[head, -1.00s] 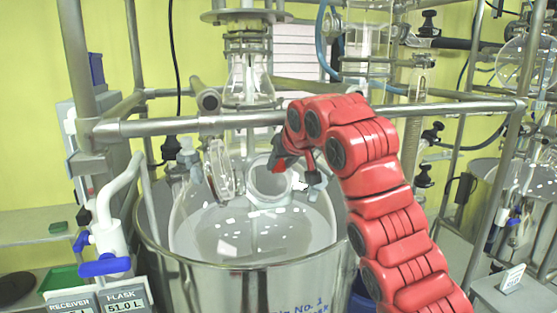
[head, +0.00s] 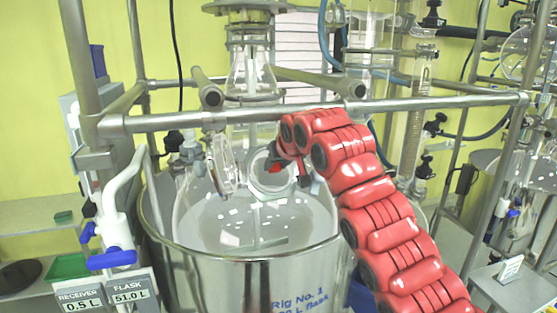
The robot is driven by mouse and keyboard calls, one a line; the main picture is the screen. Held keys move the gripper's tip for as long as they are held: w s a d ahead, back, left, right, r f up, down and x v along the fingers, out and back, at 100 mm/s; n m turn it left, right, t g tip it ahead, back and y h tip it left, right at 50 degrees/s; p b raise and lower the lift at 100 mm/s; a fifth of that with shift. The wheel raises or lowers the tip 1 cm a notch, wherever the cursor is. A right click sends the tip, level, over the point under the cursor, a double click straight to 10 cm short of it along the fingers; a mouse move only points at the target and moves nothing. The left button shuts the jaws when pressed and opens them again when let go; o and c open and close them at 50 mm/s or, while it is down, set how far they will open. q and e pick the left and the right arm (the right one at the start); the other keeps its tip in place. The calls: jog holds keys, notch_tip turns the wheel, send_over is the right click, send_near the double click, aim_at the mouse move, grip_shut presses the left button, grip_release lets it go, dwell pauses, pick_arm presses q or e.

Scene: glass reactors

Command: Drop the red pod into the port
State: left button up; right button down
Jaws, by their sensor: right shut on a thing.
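The small red pod (head: 272,168) shows at the end of my right gripper (head: 281,165), which is shut on it; the fingers are small and partly hidden by the red arm. The pod is at the open mouth of the glass port (head: 268,186) on top of the large flask (head: 215,218). I cannot tell whether it is above the opening or partly inside. A round glass lid (head: 222,165) stands tilted open left of the port. My left gripper is not in view.
A metal rail (head: 200,118) runs across, and my right arm crosses it. A steel vessel (head: 215,275) surrounds the flask. A glass column (head: 250,75) rises behind. A white tube with blue valves (head: 110,258) stands at the left.

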jog(key=shift+w+f, duration=0.15)
jog(key=shift+c, duration=1.9)
grip_release()
jog(key=shift+s+d+r+b, duration=0.15)
jog(key=shift+s+r+b, duration=0.15)
jog(key=shift+s+b, duration=0.2)
jog(key=p+v, duration=0.3)
jog(key=v, duration=1.3)
jog(key=shift+r+p, duration=0.2)
jog(key=shift+p, duration=0.1)
